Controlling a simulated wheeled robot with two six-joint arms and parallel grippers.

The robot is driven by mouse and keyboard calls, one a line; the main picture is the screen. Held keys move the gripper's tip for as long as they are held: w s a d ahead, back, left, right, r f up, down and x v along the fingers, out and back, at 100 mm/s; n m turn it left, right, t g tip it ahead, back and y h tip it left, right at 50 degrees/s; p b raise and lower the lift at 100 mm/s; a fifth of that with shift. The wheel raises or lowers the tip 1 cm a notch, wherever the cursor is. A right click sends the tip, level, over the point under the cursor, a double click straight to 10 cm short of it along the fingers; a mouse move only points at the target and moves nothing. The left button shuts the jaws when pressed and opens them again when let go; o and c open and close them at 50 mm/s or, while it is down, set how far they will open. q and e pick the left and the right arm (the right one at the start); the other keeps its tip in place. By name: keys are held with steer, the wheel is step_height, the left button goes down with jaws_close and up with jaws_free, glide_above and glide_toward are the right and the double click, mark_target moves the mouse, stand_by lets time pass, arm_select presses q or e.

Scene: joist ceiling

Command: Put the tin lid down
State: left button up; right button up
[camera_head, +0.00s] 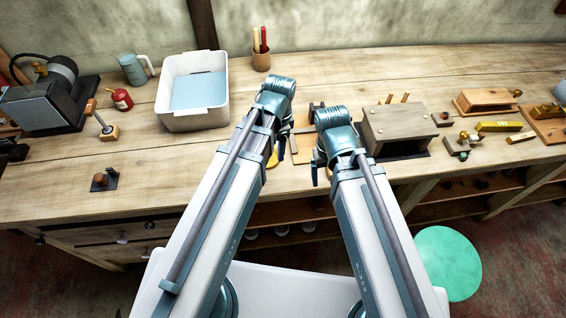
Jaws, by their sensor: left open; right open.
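My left gripper (277,150) is over the bench, right of the white tub, with its jaws open. My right gripper (318,165) is a little to the right of it, also open, just left of a wooden box. Both arms hide much of the bench below them. A yellow piece (272,160) shows beside the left gripper, partly hidden; I cannot tell what it is. A wooden board (301,145) lies between the two grippers. I cannot make out a tin lid for certain.
A white tub (164,98) with a blue inside stands left of my arms. A wooden box (398,125) stands to the right. Left are a blue mug (131,70), a red oil can (121,98) and a dark machine (45,100). A green round top (448,262) stands in front.

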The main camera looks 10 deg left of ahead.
arm_select(q)
steer(key=s+d+n, duration=0.4)
steer(key=s+n, duration=0.4)
steer(key=shift+s+y, duration=0.15)
steer(key=shift+y, duration=0.15)
step_height(320, 180, down, 9)
steer(key=b, duration=0.8)
steer(key=shift+r+b, duration=0.2)
steer(key=shift+b, duration=0.15)
